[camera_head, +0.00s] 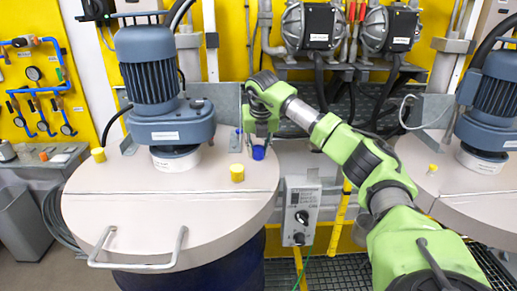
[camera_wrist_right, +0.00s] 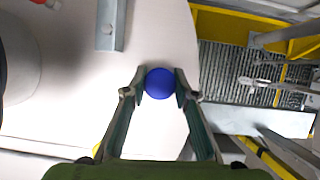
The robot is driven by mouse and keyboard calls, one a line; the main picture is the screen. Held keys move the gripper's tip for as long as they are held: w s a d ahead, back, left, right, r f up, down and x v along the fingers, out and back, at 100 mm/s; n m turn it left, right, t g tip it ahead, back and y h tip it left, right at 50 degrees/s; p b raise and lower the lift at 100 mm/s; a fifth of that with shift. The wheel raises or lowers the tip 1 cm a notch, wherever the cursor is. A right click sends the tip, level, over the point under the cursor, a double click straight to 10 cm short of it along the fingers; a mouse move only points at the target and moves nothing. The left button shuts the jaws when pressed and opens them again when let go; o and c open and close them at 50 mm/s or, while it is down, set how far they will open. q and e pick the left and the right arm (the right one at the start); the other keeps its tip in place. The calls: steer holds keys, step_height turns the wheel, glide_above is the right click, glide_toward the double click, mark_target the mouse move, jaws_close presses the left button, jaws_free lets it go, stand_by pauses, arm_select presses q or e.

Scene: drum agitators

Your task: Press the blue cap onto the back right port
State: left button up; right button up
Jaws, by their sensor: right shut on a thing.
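The blue cap (camera_head: 258,153) is at the right part of the round drum lid (camera_head: 150,215), near its back edge. My right gripper (camera_head: 260,138) comes down over it from above. In the right wrist view, the fingers of my right gripper (camera_wrist_right: 160,86) are shut on the sides of the blue cap (camera_wrist_right: 159,83). The back right port is hidden, so I cannot tell whether the cap sits on it or just above it. My left gripper is not in view.
A yellow cap (camera_head: 237,172) stands close in front of the blue one; another yellow cap (camera_head: 98,154) is at the lid's left. The blue-grey agitator motor (camera_head: 150,75) rises from the lid. A metal bracket (camera_wrist_right: 111,25) stands near the gripper.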

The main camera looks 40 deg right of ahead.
steer(key=shift+s+a+f, duration=0.1)
steer(key=shift+s+f, duration=0.05)
steer(key=shift+f, duration=0.25)
steer(key=shift+c, duration=0.4)
steer(key=o, duration=1.1)
steer(key=shift+o, duration=0.2)
steer(key=shift+r, duration=0.25)
step_height(320, 180, up, 4)
steer(key=p, duration=0.3)
steer(key=shift+p, duration=0.35)
steer(key=shift+f, duration=0.1)
